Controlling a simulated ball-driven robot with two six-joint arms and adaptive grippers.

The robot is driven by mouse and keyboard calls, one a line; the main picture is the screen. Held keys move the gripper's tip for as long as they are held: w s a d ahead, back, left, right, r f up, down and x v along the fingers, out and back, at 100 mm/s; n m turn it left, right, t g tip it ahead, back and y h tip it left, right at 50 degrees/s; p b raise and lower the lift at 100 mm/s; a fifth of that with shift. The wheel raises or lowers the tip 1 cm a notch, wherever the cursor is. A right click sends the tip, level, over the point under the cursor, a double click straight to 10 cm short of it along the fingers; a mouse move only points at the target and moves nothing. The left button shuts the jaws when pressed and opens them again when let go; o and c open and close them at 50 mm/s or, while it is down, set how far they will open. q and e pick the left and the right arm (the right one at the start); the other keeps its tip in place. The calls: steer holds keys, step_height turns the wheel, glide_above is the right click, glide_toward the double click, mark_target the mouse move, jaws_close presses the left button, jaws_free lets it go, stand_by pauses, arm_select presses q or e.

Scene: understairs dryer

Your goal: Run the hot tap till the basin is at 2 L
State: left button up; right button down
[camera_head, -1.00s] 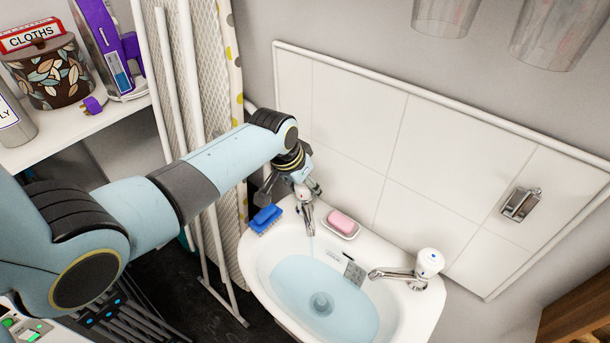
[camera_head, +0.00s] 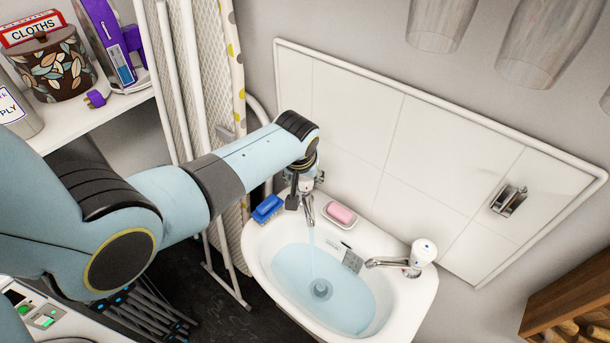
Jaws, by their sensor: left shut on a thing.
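The white basin (camera_head: 408,312) holds pale blue water (camera_head: 350,305) over its drain. The left tap (camera_head: 309,211), at the basin's back left, has a stream of water falling from its spout. My left gripper (camera_head: 304,184) is on top of this tap, shut on its head, which it mostly hides. The right tap (camera_head: 405,260) has a white head and a chrome spout, and no water falls from it. A small grey plate (camera_head: 352,261) with markings sits at the basin's back inner wall; its markings are too small to read. My right gripper is not in view.
A blue brush (camera_head: 267,208) and a pink soap (camera_head: 340,212) in a dish lie on the basin's back rim, either side of the left tap. An ironing board (camera_head: 200,80) stands left. A chrome hook (camera_head: 508,200) is on the tiles.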

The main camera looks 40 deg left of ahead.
arm_select(q)
steer(key=shift+w+r, duration=0.15)
steer(key=o, duration=0.8)
steer(key=shift+o, duration=0.8)
steer(key=v, duration=1.2)
steer(key=shift+s, duration=0.25)
